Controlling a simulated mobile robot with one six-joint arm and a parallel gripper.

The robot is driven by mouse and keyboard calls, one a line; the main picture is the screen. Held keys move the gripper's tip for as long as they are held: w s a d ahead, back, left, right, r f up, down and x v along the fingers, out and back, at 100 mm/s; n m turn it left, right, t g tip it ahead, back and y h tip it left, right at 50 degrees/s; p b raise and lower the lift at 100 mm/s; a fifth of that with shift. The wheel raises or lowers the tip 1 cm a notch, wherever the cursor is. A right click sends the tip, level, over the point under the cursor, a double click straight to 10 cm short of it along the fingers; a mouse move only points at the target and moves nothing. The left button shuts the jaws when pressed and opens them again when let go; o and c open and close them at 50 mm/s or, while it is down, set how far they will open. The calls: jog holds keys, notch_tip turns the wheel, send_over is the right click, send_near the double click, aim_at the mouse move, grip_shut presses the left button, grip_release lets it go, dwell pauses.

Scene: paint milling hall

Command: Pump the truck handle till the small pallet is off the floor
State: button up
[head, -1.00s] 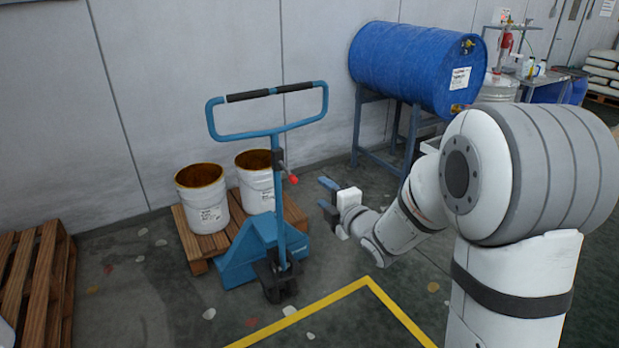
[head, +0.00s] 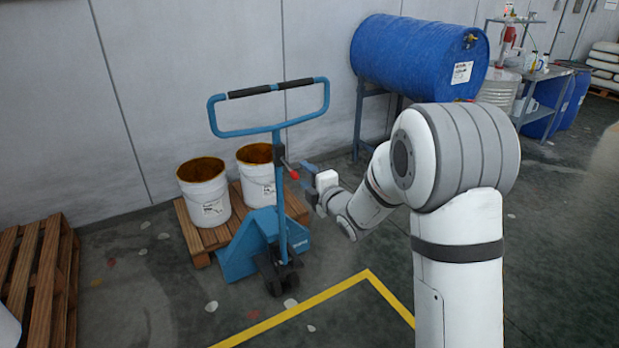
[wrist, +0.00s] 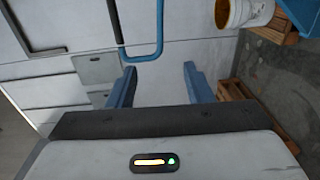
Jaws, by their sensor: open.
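The blue pallet truck (head: 252,255) stands with its fork end at the small wooden pallet (head: 199,238). The pallet looks low, and I cannot tell whether it touches the floor. Two white pails (head: 204,194) stand on it. The truck handle (head: 268,131) is a blue loop with black grips, upright on its shaft; part of the loop shows in the wrist view (wrist: 143,57). A red-tipped lever (head: 293,173) sits on the shaft. My gripper (head: 303,175) is open and empty beside the shaft, close to the lever, below the loop. Its two blue fingers show in the wrist view (wrist: 158,85).
A blue drum (head: 418,60) lies on a stand behind my arm. Another wooden pallet (head: 40,270) lies at the left. A yellow floor line (head: 300,308) runs in front of the truck. The wall is close behind the pails.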

grip_shut()
dwell(1.2)
jog(key=c, duration=0.9)
grip_release()
jog(key=o, duration=0.9)
jog(key=b+v, duration=0.1)
jog(key=v, duration=0.7)
jog(key=shift+b, duration=0.4)
